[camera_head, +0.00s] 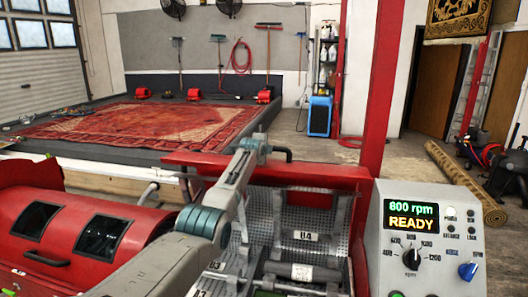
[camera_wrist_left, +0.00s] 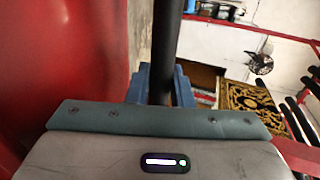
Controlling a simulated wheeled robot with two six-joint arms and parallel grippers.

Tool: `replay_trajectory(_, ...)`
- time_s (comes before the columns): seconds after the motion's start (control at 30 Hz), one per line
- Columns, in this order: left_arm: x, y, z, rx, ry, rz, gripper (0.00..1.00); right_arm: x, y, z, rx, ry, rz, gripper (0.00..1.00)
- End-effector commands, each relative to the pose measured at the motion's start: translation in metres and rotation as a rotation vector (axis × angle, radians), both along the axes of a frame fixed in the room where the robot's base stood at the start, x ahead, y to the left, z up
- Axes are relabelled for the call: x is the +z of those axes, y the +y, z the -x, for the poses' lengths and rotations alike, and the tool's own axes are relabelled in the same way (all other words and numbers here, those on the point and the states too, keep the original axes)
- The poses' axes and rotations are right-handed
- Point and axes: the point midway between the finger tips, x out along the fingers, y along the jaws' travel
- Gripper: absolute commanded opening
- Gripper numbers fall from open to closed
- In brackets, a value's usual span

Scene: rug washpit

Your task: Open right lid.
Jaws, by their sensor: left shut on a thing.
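The right lid (camera_head: 330,178) of the red machine stands raised, and the perforated metal drum (camera_head: 330,232) shows open below it. Its black handle (camera_head: 281,151) sticks out at the lid's top edge; it also shows as a dark upright bar in the left wrist view (camera_wrist_left: 166,45). My left gripper (camera_head: 262,150) is shut on this handle, its fingers partly hidden. In the left wrist view, the red lid surface (camera_wrist_left: 60,50) fills the left side. My right gripper is not in view.
The left lid (camera_head: 70,235), with two dark windows, is down. A control panel (camera_head: 428,240) at right reads "800 rpm READY". A red post (camera_head: 380,100) rises behind it. A red rug (camera_head: 140,125) lies in the pit behind. A rolled rug (camera_head: 465,180) lies at right.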

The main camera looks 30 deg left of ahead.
Motion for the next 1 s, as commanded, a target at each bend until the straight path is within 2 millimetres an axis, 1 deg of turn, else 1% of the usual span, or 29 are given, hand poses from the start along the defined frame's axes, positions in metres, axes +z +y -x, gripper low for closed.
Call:
replay_trajectory(0.57,-0.0020,0.0006,-0.0015,0.000,0.013,0.002,0.00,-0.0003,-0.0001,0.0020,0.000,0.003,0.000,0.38)
replay_trajectory(0.6,-0.0021,0.0006,-0.0015,0.000,0.013,0.002,0.28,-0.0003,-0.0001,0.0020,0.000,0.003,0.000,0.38)
replay_trajectory(0.67,-0.0020,0.0006,-0.0015,0.000,0.013,0.002,0.39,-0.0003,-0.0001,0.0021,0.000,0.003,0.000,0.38)
replay_trajectory(1.0,-0.0024,0.0007,-0.0010,0.000,0.013,0.002,0.39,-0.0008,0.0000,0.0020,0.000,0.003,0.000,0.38)
